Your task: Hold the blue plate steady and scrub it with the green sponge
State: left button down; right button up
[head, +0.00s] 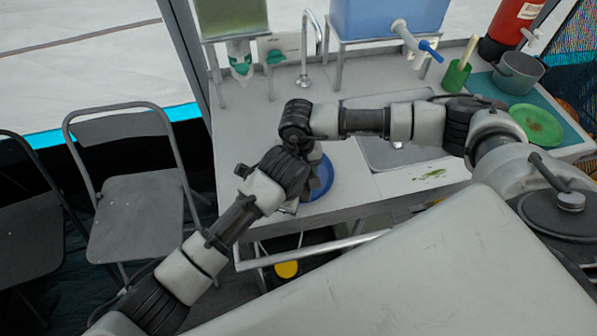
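The blue plate (323,178) is at the front edge of the grey counter, left of the sink. Only its right part shows; my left wrist covers the rest. My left gripper (291,206) is at the plate's near left side, mostly hidden under the wrist. My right gripper (313,153) points down just above or at the plate's far side, mostly hidden by both wrists. I cannot see the fingertips of either gripper or what they hold. The green sponge is not visible.
A sink (385,152) lies right of the plate, with a tap (306,50) behind. A green cup (456,76), grey pot (518,70) and green plate (537,124) stand at the right. Green scraps (431,174) lie near the front edge. Folding chairs (135,200) stand at left.

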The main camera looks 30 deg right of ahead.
jog(key=shift+w+d+r, duration=0.3)
jog(key=shift+w+d, duration=0.15)
jog(key=shift+w, duration=0.2)
jog(key=shift+w+d+f, duration=0.1)
jog(key=shift+f, duration=0.1)
jog(key=shift+y, duration=0.3)
jog(key=shift+s+a+f, duration=0.2)
jog(key=shift+s+a, duration=0.5)
jog(key=shift+a, duration=0.05)
jog(key=shift+s+a+f, duration=0.15)
jog(key=shift+s+a, duration=0.55)
jog(key=shift+a, duration=0.05)
jog(key=shift+w+d, duration=0.7)
jog(key=shift+d, duration=0.2)
jog(key=shift+w+d, duration=0.65)
jog(key=shift+d, duration=0.2)
jog(key=shift+c, duration=0.3)
jog(key=shift+w+a+r, duration=0.1)
jog(key=shift+r, duration=3.05)
jog(key=shift+a, duration=0.1)
jog(key=shift+s+a, duration=0.6)
jog(key=shift+f, duration=2.05)
